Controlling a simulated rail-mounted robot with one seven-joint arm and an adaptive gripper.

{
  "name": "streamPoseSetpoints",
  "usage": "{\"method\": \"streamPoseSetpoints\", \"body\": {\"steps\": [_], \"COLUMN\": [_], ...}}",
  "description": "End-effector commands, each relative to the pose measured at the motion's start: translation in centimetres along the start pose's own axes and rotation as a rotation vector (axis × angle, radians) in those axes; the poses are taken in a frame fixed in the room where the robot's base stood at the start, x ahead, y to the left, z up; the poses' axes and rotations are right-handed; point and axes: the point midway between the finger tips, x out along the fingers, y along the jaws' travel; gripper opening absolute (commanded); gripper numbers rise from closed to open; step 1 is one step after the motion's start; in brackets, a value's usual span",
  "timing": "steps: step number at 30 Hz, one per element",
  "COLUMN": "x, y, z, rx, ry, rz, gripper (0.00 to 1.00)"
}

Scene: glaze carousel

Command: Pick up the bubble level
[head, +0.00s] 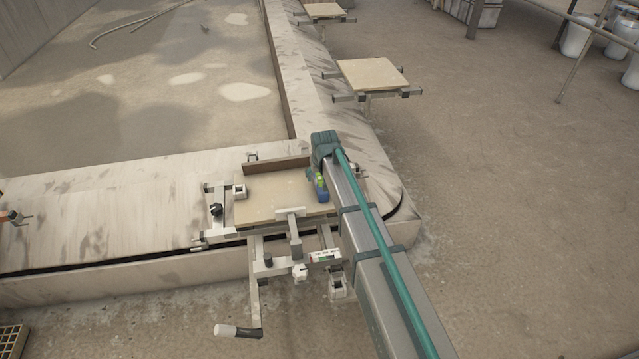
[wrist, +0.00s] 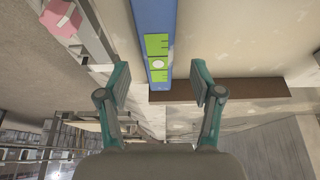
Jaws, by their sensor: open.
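The bubble level is a blue bar with a bright green window. In the head view the bubble level (head: 322,194) shows at the right side of the pale square board (head: 262,207), partly covered by my arm. In the wrist view the bubble level (wrist: 153,22) runs down from the top edge, with a pale round spot in its green window. My gripper (wrist: 160,76) is open and empty, its two teal fingers spread apart. The level's near end lies between the fingers in the picture, closer to the left one. No contact shows. My fingers are hidden in the head view.
A brown strip (head: 275,165) stands along the board's far edge; it also crosses behind the fingers in the wrist view (wrist: 235,90). Metal clamps and a crank handle (head: 238,331) surround the board's near side. Another board on a carrier (head: 372,76) stands farther back.

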Motion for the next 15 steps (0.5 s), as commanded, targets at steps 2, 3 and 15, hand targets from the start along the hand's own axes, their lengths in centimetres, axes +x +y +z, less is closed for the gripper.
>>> {"method": "streamPoseSetpoints", "body": {"steps": [2, 3, 15], "x": [0.5, 0.8, 5.1], "y": [0.1, 0.1, 0.3], "z": [0.0, 0.0, 0.0], "rx": [0.0, 0.0, 0.0], "ry": [-0.001, -0.002, -0.001], "rz": [0.0, 0.0, 0.0], "gripper": [0.66, 0.66, 0.66]}}
